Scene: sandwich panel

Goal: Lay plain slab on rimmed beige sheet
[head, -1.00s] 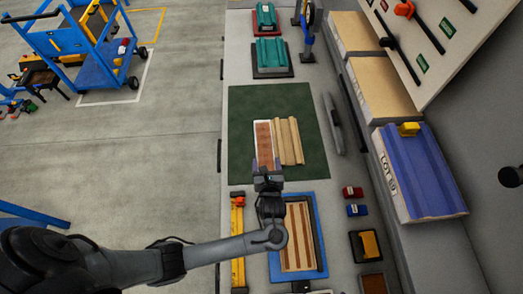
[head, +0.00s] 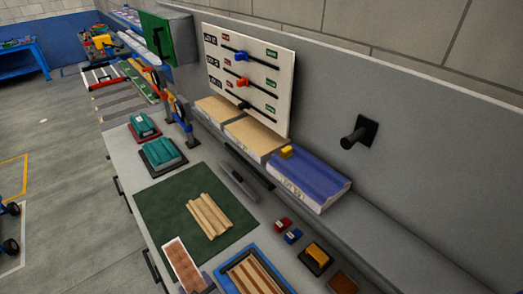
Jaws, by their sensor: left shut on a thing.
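The plain slab (head: 183,265) is flat and reddish-brown with a pale edge. It is at the bottom of the head view, over the near corner of the green mat (head: 160,205). My left gripper (head: 207,287) shows only in part at the bottom edge, shut on the slab's near end. The beige sheet (head: 209,216) with raised lengthwise ridges lies on the mat, beyond and to the right of the slab, with bare mat between them in the picture. The slab's height above the mat is hard to tell. My right gripper is not in view.
A blue tray (head: 226,270) with a brown-and-beige striped panel is right of the slab, cut off below. Small red (head: 282,225) and blue (head: 293,237) blocks lie right of the mat. Teal pieces (head: 163,152) stand beyond it. A blue stack (head: 315,180) is on the shelf.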

